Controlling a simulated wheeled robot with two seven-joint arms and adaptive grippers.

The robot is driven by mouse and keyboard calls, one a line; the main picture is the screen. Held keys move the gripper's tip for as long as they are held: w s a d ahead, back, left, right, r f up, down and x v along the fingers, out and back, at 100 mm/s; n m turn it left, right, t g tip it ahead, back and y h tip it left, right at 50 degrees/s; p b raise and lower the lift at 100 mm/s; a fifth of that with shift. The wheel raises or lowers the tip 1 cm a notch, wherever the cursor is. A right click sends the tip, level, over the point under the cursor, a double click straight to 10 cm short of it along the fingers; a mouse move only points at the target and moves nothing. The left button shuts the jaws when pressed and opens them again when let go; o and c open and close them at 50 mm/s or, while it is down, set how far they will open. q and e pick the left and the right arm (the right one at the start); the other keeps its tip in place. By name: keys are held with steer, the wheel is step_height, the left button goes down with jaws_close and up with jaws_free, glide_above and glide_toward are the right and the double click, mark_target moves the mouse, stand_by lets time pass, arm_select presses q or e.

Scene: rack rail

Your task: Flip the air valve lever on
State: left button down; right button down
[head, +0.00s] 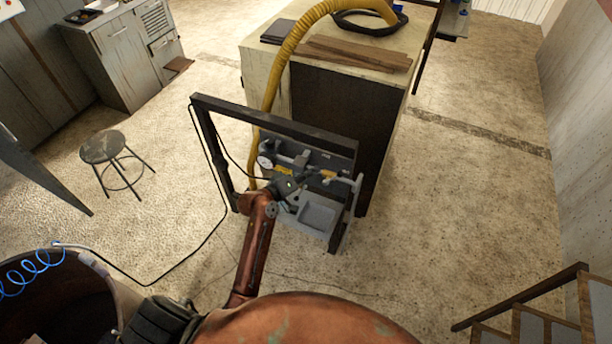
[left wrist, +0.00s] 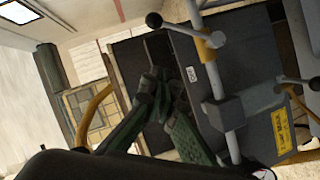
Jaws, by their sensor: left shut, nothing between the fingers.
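A dark rack panel (head: 325,160) carries a gauge, grey valve fittings and levers. In the left wrist view, a grey vertical pipe (left wrist: 215,75) with a yellow band carries a lever (left wrist: 182,30) with a dark ball knob at its end. A second dark-knobbed lever (left wrist: 292,106) shows at the right edge. I cannot tell for sure which is the air valve lever. My left gripper (head: 290,186) is in front of the panel and hides part of it. In the left wrist view its green fingers (left wrist: 165,82) are shut and empty, left of the pipe and apart from it. My right gripper is out of view.
A black frame (head: 270,122) surrounds the panel, with a grey tray (head: 318,214) low on it. A workbench (head: 345,75) with a yellow hose (head: 290,50) stands behind. A stool (head: 103,148) stands at left.

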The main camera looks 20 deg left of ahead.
mark_target(324, 185)
arm_select(q)
steer(key=w+d+f, duration=0.2)
steer(key=w+d, duration=0.1)
steer(key=shift+d+f+p, duration=0.15)
steer(key=shift+d+p, duration=0.05)
steer(key=shift+p, duration=0.1)
steer(key=shift+s+d+f, duration=0.2)
steer(key=shift+d+f, duration=0.2)
steer(key=shift+d, duration=0.25)
steer(key=shift+a, duration=0.1)
